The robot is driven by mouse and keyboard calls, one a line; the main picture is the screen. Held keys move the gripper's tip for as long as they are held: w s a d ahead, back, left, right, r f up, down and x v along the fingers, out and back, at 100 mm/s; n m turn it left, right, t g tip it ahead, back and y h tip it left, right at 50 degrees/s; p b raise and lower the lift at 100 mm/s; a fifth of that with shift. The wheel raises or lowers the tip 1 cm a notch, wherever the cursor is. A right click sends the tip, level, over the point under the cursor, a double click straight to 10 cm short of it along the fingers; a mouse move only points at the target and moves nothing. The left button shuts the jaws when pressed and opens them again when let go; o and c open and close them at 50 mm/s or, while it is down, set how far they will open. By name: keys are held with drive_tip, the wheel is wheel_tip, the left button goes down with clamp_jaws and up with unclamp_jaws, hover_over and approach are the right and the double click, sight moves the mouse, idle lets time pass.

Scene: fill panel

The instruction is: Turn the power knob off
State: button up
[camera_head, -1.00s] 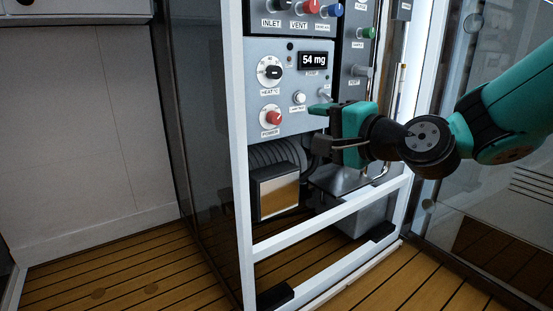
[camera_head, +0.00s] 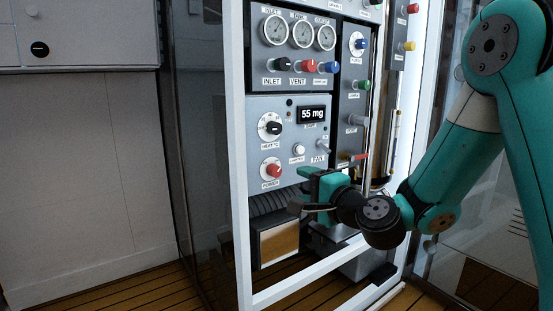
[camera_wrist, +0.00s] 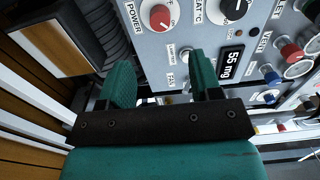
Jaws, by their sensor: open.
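The power knob (camera_head: 273,171) is red on a round white dial, low on the grey control panel (camera_head: 290,110), above its POWER label. It also shows in the wrist view (camera_wrist: 160,17), at the top, beyond my fingers. My gripper (camera_head: 303,190) is at the panel's lower right, to the right of the knob and slightly below it, apart from it. In the wrist view its two teal fingers (camera_wrist: 162,84) are spread with nothing between them. The knob is in plain sight in both views; its exact setting is too small to read.
Above the power knob is the black heat knob (camera_head: 273,128); a small white button (camera_head: 299,150) and the fan switch (camera_head: 323,145) sit to its right. A display (camera_head: 312,114) reads 55 mg. A white frame post (camera_head: 238,150) stands left. A ribbed hose (camera_head: 268,202) lies below.

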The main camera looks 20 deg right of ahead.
sight(277, 172)
drive_tip(key=p+x, duration=0.3)
drive_tip(key=x, duration=0.8)
drive_tip(key=c, duration=0.9)
